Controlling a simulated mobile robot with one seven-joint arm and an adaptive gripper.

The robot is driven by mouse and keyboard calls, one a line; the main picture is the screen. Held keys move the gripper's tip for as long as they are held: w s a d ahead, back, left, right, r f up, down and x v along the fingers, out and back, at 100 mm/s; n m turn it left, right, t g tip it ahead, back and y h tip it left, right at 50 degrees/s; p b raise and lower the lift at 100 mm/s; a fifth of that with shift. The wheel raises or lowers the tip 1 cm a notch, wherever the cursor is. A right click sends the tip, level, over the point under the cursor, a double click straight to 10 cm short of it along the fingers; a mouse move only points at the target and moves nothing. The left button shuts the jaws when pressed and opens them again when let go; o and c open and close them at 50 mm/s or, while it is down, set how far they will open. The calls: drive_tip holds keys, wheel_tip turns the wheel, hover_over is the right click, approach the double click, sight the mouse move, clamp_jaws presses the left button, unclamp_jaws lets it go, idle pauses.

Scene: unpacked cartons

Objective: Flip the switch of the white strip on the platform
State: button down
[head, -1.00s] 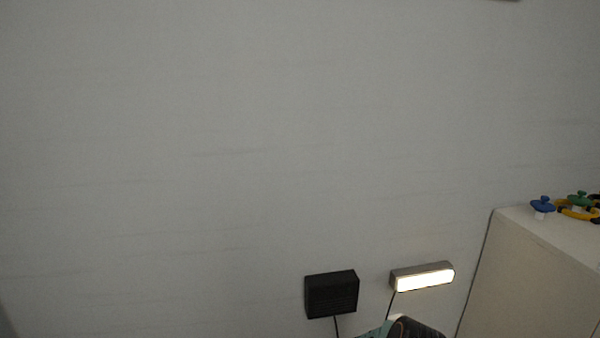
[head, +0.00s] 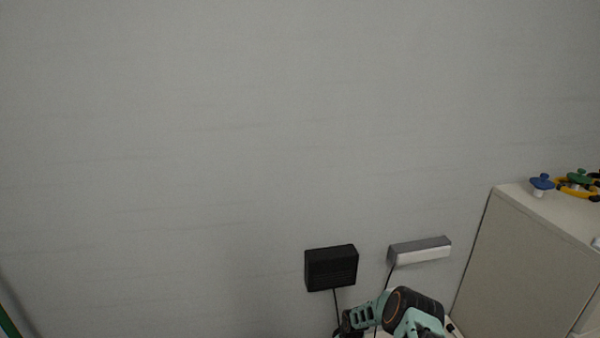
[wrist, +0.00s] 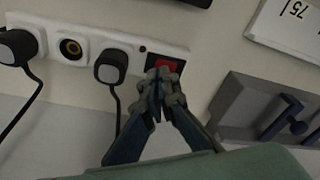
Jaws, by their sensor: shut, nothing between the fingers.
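The white strip (wrist: 91,30) shows in the wrist view at the upper left, with two dark plugs (wrist: 111,66) in it and one free socket (wrist: 71,48). Its red switch (wrist: 165,63) is at the right end, partly hidden by my fingers. My gripper (wrist: 158,78) is shut and empty, with its fingertips at the switch; I cannot tell if they touch it. In the head view my gripper (head: 350,326) is at the bottom, partly cut off, and the strip is not clearly seen.
On the wall are a black box (head: 331,267) and an unlit lamp (head: 419,252), each with a cable. A light cabinet (head: 520,250) stands at the right with small coloured items on top. In the wrist view a grey holder (wrist: 262,108) lies right of the strip.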

drive_tip(key=shift+r+p, duration=1.35)
drive_tip(key=shift+r, duration=1.45)
